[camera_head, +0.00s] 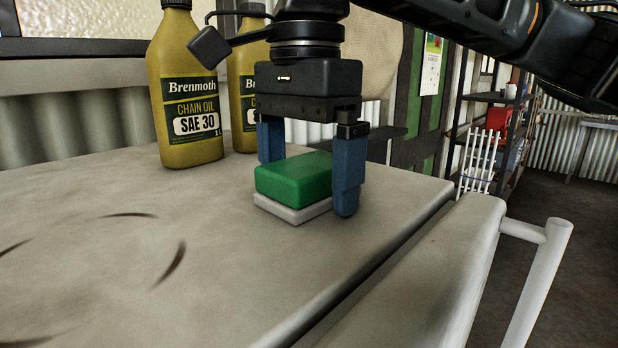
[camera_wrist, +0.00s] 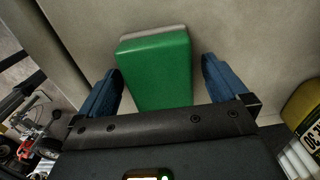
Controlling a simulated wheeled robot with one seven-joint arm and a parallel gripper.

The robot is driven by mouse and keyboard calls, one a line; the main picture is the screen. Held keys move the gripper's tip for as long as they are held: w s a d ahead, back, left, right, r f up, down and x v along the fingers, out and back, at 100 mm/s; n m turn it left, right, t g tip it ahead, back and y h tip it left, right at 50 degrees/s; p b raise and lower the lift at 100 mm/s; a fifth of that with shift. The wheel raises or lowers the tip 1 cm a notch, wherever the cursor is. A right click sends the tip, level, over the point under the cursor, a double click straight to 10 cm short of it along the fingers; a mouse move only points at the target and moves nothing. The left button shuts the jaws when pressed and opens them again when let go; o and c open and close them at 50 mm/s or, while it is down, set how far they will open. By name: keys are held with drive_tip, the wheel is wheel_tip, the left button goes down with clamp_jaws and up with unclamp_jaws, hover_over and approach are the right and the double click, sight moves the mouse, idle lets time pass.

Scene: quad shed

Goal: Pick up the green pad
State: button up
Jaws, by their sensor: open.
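The green pad (camera_head: 293,177) is a block with a green upper part and a pale grey layer beneath. It lies flat on the light grey bench top (camera_head: 110,260). My gripper (camera_head: 308,180) points down over it with its blue fingers open, one on each side of the pad. In the wrist view the pad (camera_wrist: 155,70) shows between the two fingers of my gripper (camera_wrist: 160,90), with a visible gap to each finger. Part of the pad's far right side is hidden by the right finger in the head view.
A yellow chain oil bottle (camera_head: 187,100) stands on the bench left of my gripper. A second bottle (camera_head: 244,110) stands close behind it. The bench's right edge has a metal rail (camera_head: 540,270) beyond it. The bench's front left is clear.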

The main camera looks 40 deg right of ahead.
sight(305, 163)
drive_tip(key=c, duration=1.1)
drive_tip(key=shift+r, duration=0.1)
drive_tip(key=shift+r, duration=0.5)
wheel_tip(305, 163, up, 3)
drive_tip(key=shift+f+b, duration=0.1)
drive_tip(key=shift+b, duration=0.25)
drive_tip(key=s+d+r, duration=0.1)
drive_tip(key=s+r, duration=0.1)
drive_tip(key=s, duration=0.1)
drive_tip(key=s+d+r+b, duration=0.1)
drive_tip(key=s+r, duration=0.1)
drive_tip(key=s, duration=0.2)
drive_tip(key=s+d+r, duration=0.2)
drive_tip(key=s+r, duration=0.1)
drive_tip(key=s, duration=0.1)
